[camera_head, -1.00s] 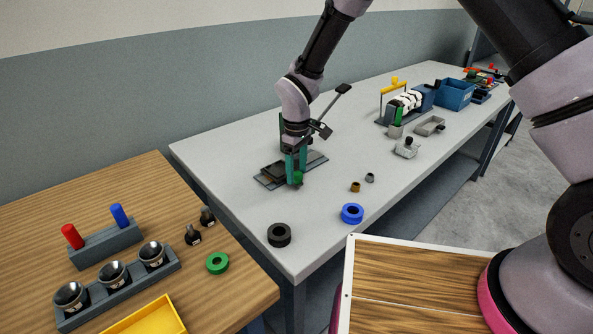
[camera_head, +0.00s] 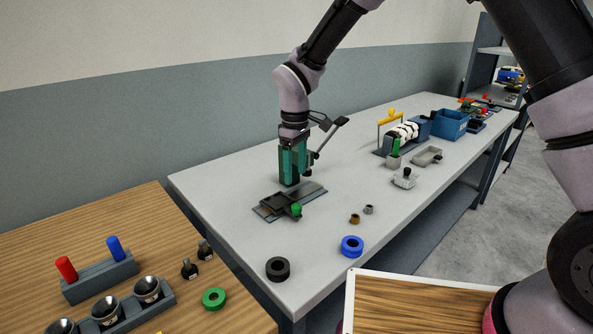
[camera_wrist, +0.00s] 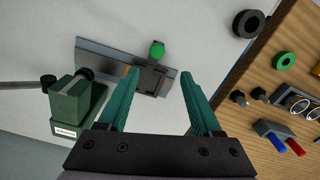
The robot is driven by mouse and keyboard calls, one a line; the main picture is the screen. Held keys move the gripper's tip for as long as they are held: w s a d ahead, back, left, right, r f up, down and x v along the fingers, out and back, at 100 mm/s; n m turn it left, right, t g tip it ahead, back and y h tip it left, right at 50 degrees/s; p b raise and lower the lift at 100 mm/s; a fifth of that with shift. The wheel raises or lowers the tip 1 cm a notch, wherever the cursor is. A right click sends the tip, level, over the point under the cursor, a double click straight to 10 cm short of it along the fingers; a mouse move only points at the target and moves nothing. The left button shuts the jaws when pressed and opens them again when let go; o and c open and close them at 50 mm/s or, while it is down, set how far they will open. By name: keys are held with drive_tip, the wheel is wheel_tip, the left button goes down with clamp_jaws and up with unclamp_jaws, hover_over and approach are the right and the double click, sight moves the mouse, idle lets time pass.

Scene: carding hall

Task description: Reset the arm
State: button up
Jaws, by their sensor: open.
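My gripper (camera_head: 293,180) is above the grey table (camera_head: 222,192), its teal fingers pointing down. The wrist view shows the same gripper (camera_wrist: 160,74) with its fingers wide apart and nothing between them. Just below and in front of it lies a dark flat fixture (camera_head: 272,205) with a green knob (camera_head: 296,209). The fixture also shows past the fingertips in the wrist view (camera_wrist: 100,52). A green block-shaped device (camera_wrist: 78,108) with a dark lever stands beside the fingers. In the head view my gripper largely hides that device, but its lever (camera_head: 328,134) shows.
A black ring (camera_head: 277,269) and a blue ring (camera_head: 352,246) lie near the table's front end. A yellow-handled frame (camera_head: 390,118) and a blue bin (camera_head: 452,124) stand farther back. The wooden table (camera_head: 150,205) holds pegs, cups and a green ring (camera_head: 214,299).

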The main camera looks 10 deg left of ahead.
drive_tip(key=w+d+r+m+t+y, duration=0.25)
drive_tip(key=d+r+m, duration=0.65)
drive_tip(key=d+r, duration=1.35)
drive_tip(key=s+d+r+m+t, duration=0.2)
drive_tip(key=s+d+r+m, duration=0.1)
drive_tip(key=s+d, duration=0.4)
drive_tip(key=s+d+r+m+t, duration=0.2)
drive_tip(key=s+d+r+m, duration=0.1)
drive_tip(key=s+d+m, duration=0.3)
drive_tip(key=s+d, duration=0.2)
drive_tip(key=d, duration=0.2)
drive_tip(key=shift+d+r+t, duration=0.25)
drive_tip(key=shift+r+t, duration=0.05)
drive_tip(key=shift+t, duration=0.05)
drive_tip(key=shift+h, duration=0.25)
